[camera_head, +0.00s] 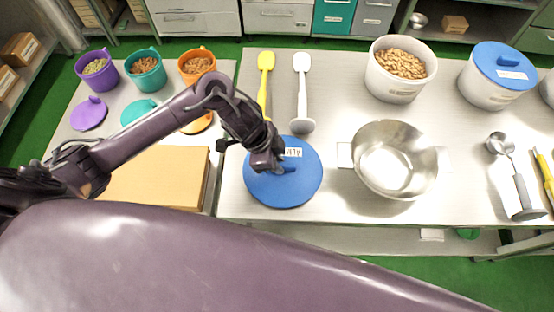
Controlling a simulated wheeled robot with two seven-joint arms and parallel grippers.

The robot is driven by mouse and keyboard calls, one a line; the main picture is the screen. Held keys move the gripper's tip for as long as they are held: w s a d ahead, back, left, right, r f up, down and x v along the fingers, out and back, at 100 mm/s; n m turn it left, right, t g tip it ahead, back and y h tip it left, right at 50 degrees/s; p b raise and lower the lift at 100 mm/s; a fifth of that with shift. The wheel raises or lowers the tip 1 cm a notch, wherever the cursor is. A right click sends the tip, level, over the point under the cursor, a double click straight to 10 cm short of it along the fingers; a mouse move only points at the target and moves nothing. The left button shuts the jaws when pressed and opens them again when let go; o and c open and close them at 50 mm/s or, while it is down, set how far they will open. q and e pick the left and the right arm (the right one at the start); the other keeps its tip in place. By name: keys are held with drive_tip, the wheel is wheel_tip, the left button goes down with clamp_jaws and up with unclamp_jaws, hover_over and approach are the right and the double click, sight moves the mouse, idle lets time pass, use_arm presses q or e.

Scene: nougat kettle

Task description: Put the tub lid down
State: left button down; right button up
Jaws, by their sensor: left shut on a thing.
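The blue tub lid (300,184) is a round disc with a pale label near its far edge, at the left front of the right-hand steel table. My left gripper (280,168) is over the lid, shut on it near its middle, where the lid's handle shows partly. The fingertips are mostly hidden by the wrist. I cannot tell whether the lid touches the table. An open white tub (399,92) full of nuts stands at the back of the table. My right gripper is not in view.
A steel kettle (388,160) stands right of the lid. A yellow spatula (265,80) and a white spatula (302,90) lie behind it. A blue-lidded tub (484,93) and a ladle (514,180) are further right. A cardboard box (165,178) is left, beyond the table gap.

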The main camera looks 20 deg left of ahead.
use_arm(q)
drive_tip(key=c, duration=1.8)
unclamp_jaws()
drive_tip(key=shift+f, duration=0.15)
drive_tip(key=o, duration=0.5)
drive_tip(key=shift+c, duration=0.2)
drive_tip(key=shift+r, duration=0.3)
drive_tip(key=p+v, duration=0.1)
drive_tip(key=v, duration=1)
drive_tip(key=shift+a+r, duration=0.2)
drive_tip(key=shift+r, duration=0.15)
drive_tip(key=shift+s, duration=0.1)
